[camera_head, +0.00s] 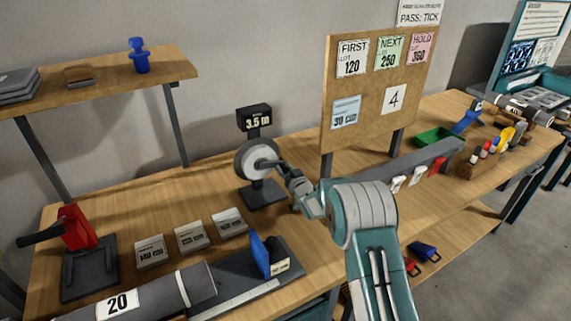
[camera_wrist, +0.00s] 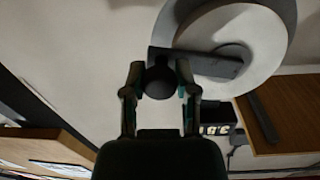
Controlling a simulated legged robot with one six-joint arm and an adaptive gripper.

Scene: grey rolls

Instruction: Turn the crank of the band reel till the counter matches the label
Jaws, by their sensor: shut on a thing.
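The band reel (camera_head: 247,172), a pale disc with a dark hub on a black stand, stands mid-bench in the head view. Its black counter (camera_head: 255,118) sits on top and reads about 3.5 m. My gripper (camera_head: 281,170) is at the reel's front right. In the wrist view my gripper (camera_wrist: 160,84) is shut on the round black crank knob (camera_wrist: 160,77). The dark crank arm (camera_wrist: 205,64) lies across the pale reel disc (camera_wrist: 235,38). A bluish label (camera_head: 345,113) on the board seems to read 30, its unit too small to be sure.
The pegboard (camera_head: 365,90) with several cards stands right of the reel. A raised shelf (camera_head: 120,82) is at left. Bench around the reel base is mostly clear.

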